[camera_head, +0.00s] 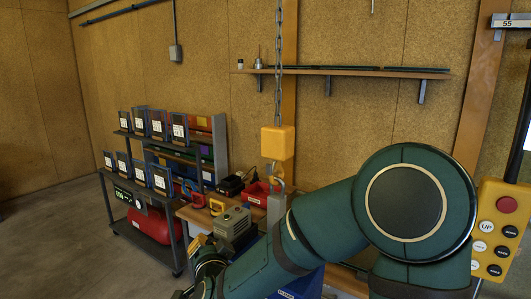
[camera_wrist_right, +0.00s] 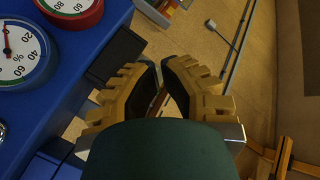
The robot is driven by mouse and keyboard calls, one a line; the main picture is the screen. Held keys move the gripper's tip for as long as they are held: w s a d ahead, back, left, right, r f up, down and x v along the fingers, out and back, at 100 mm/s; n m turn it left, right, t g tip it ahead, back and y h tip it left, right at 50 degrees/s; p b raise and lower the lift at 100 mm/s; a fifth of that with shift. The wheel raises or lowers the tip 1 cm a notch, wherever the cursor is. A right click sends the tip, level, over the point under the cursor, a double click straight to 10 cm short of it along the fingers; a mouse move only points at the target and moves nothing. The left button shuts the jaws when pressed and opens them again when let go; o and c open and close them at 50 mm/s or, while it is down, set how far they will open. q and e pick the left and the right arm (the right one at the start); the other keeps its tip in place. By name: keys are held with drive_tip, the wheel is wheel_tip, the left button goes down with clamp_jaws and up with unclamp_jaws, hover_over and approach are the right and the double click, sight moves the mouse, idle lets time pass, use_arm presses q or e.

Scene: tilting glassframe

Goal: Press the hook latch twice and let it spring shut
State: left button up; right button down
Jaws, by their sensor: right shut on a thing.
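A yellow hoist block (camera_head: 277,142) hangs on a chain in the head view. Under it is a hook (camera_head: 274,172), with a grey metal piece (camera_head: 277,207) hanging from it. The latch is too small to make out. My right arm crosses from the right in front of the lower part of this area. In the wrist view my right gripper (camera_wrist_right: 162,72) has its two tan, ribbed fingers close together, with dark tips. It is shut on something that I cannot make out. My left gripper is not in view.
A bench (camera_head: 188,212) with a grey motor-like box (camera_head: 233,222) and red bins stands behind my arm. A shelf cart (camera_head: 115,188) is at the left. A yellow button pendant (camera_head: 499,230) hangs at the right. A blue cabinet with gauges (camera_wrist_right: 20,50) lies beside my right gripper.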

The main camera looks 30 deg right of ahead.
sight(269, 169)
drive_tip(key=s+d+r+m+h+p, duration=0.2)
drive_tip(key=r+m+h, duration=0.1)
drive_tip(key=r, duration=0.6)
drive_tip(key=s+d+r+m+h+p, duration=0.2)
drive_tip(key=d+r+m+h, duration=0.1)
drive_tip(key=r, duration=0.7)
drive_tip(key=shift+r+m+t, duration=0.2)
drive_tip(key=shift+m+t, duration=0.2)
drive_tip(key=shift+m, duration=0.2)
drive_tip(key=shift+d, duration=0.1)
drive_tip(key=w+d+f+b, duration=0.1)
drive_tip(key=w+d, duration=0.2)
drive_tip(key=d, duration=0.5)
drive_tip(key=shift+w, duration=0.1)
drive_tip(key=shift+w+d+b, duration=0.15)
drive_tip(key=shift+d+b, duration=0.2)
drive_tip(key=shift+b, duration=0.05)
